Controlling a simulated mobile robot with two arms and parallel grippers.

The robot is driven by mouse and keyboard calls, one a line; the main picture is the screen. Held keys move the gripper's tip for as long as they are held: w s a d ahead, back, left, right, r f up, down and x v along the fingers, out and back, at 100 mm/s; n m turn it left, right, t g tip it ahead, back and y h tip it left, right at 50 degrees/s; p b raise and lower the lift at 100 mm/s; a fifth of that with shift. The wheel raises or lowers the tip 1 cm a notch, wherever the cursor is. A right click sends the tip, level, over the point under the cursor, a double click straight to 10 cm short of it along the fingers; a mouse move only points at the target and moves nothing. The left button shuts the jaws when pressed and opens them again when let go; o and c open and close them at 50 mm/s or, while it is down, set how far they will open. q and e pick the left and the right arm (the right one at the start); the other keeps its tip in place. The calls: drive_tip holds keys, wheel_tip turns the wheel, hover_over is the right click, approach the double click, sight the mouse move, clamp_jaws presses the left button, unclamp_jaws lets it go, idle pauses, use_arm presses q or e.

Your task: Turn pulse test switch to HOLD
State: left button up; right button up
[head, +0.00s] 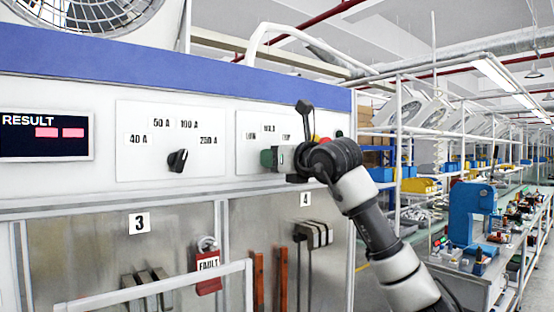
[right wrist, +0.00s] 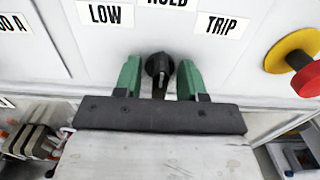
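The pulse test switch (right wrist: 159,68) is a black knob on the white panel, below the labels LOW (right wrist: 105,14), HOLD (right wrist: 166,2) and TRIP (right wrist: 221,25) in the right wrist view. My right gripper (right wrist: 160,78) has its two green fingers on either side of the knob, with a narrow gap at each side. It looks open around the knob. I cannot tell which label the knob points at. My left gripper is not in view.
A red push button on a yellow base (right wrist: 292,52) is right of the switch. Another black selector knob (head: 178,160) with ampere labels is to the left. A RESULT display (head: 45,136) is farther left. A rail (head: 160,291) and a red FAULT tag (head: 208,273) are below.

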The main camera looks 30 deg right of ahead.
drive_tip(key=shift+s+f+b, duration=0.1)
drive_tip(key=shift+s+b, duration=0.25)
drive_tip(key=shift+s, duration=0.05)
drive_tip(key=s+b, duration=0.4)
drive_tip(key=s, duration=0.6)
drive_tip(key=shift+d, duration=0.4)
